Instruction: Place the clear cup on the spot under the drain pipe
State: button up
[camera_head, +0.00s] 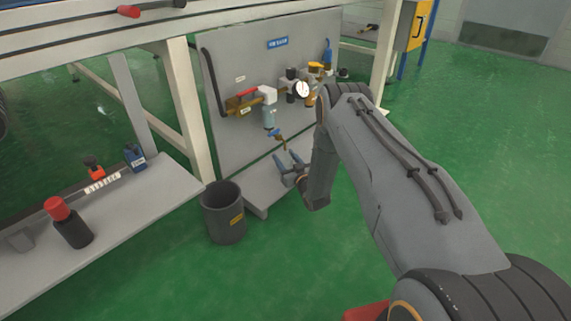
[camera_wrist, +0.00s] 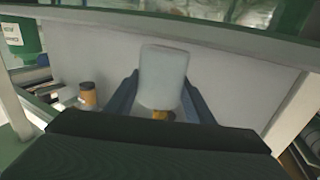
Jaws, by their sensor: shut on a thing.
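My gripper (camera_head: 291,162) is in front of the grey panel, just below the drain pipe (camera_head: 282,142), a small brass tip under a blue handle. In the wrist view, the pale, see-through cup (camera_wrist: 163,75) stands between the two dark blue fingers of my gripper (camera_wrist: 160,100), which are shut on it. The cup is too faint to make out in the head view. The low light-grey shelf (camera_head: 255,192) lies below the pipe. I cannot make out a marked spot on it; my gripper and arm cover part of the shelf.
A dark bin (camera_head: 223,214) stands on the floor at the shelf's left end. A bench (camera_head: 125,215) at left holds a red-capped bottle (camera_head: 69,222) and a blue can (camera_head: 135,157). A gauge (camera_head: 302,90) and a red-handled valve (camera_head: 245,100) project from the panel above my gripper.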

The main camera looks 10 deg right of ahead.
jog(key=shift+f+b, duration=0.3)
jog(key=shift+f, duration=0.5)
jog(key=shift+f, duration=0.15)
jog(key=o, duration=1.1)
jog(key=shift+o, duration=0.2)
jog(key=shift+r, duration=0.2)
jog(key=p+v, duration=0.6)
jog(key=v, duration=0.6)
